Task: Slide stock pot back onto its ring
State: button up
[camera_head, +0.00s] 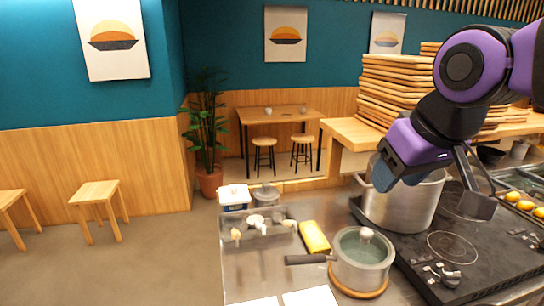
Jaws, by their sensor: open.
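The stock pot (402,212) is a large steel pot standing upright at the left part of the black cooktop (490,258). One ring (452,247) shows bare to the right and in front of the pot. Another ring (468,206) shows partly to its right, behind my gripper. My gripper (432,192) is open above and in front of the pot's upper part. One blue finger is over the pot's left rim and the other, grey finger is right of the pot. Whether either touches the pot I cannot tell. My gripper hides part of the rim.
A lidded saucepan (361,270) sits on a round wooden trivet (358,291) left of the cooktop, its handle pointing left. A yellow packet (314,237) lies near it. Stacked wooden boards (390,90) stand behind. Yellow round items (525,205) lie at the right.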

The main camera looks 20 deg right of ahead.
jog(key=shift+w, duration=0.1)
jog(key=c, duration=0.3)
jog(key=shift+w+r, duration=0.1)
jog(key=shift+w, duration=0.15)
jog(key=c, duration=0.4)
jog(key=w+d+n, duration=0.1)
jog(key=w, duration=0.2)
jog(key=w+d+n+g, duration=0.1)
jog(key=w, duration=0.2)
jog(key=w+d+n+g+h, duration=0.1)
jog(key=w, duration=0.2)
jog(key=shift+w+d+r+n, duration=0.1)
jog(key=shift+w+r+n, duration=0.1)
jog(key=shift+w+n, duration=0.1)
grip_shut()
jog(key=w+d+f+n+g+h, duration=0.35)
jog(key=w+f+n, duration=0.4)
jog(key=w, duration=0.65)
jog(key=w+d+f+n+g+h, duration=0.2)
jog(key=w+d+f+n+h, duration=0.2)
jog(key=w+f, duration=0.85)
jog(key=d+f, duration=0.4)
jog(key=d, duration=0.6)
jog(key=shift+s+d, duration=0.15)
